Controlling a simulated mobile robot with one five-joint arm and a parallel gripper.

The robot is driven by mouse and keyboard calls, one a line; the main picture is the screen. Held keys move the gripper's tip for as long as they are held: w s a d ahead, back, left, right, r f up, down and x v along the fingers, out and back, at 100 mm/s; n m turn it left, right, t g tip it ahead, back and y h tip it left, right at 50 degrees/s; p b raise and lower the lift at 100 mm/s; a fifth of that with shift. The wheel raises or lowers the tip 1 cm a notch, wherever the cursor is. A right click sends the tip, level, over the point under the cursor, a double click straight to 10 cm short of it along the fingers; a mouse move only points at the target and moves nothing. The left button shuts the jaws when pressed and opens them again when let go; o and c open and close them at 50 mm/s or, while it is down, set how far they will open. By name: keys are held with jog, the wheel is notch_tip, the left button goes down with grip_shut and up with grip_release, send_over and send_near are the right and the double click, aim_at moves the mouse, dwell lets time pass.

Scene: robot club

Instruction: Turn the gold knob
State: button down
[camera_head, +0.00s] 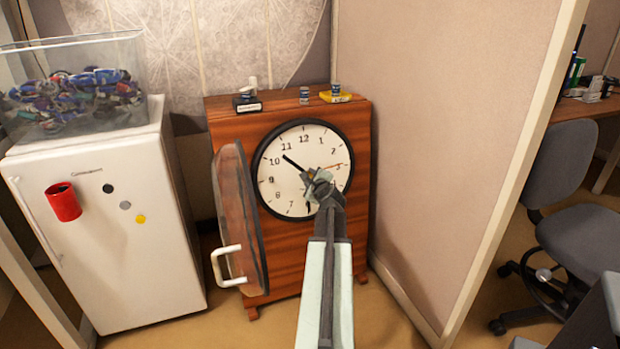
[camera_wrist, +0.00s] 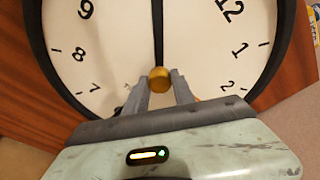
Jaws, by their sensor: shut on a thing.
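The gold knob (camera_wrist: 159,80) sits at the centre of the white clock face in the wrist view. My gripper (camera_wrist: 160,92) is shut on it, with one grey finger on each side. In the head view my gripper (camera_head: 316,180) reaches the middle of the clock face (camera_head: 285,165) and mostly hides the knob. The clock is set in a wooden cabinet (camera_head: 225,130). Its round glass door (camera_head: 240,215) with a white handle stands open to the left. A black hand points between 10 and 11, and a thin orange hand points toward the right.
A white fridge (camera_head: 110,240) with a red cup (camera_head: 63,202) stands to the left, bearing a clear bin (camera_head: 75,90). Small items, including a yellow box (camera_head: 335,97), sit on the cabinet. A beige partition (camera_head: 430,130) closes in the right side. An office chair (camera_head: 580,225) stands beyond it.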

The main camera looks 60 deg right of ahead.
jog(key=shift+a, duration=0.1)
jog(key=c, duration=1.1)
grip_release()
jog(key=shift+o, duration=0.2)
jog(key=p+v, duration=0.2)
jog(key=v, duration=0.5)
jog(key=shift+s+a, duration=0.2)
jog(key=shift+s, duration=0.05)
jog(key=shift+r, duration=0.15)
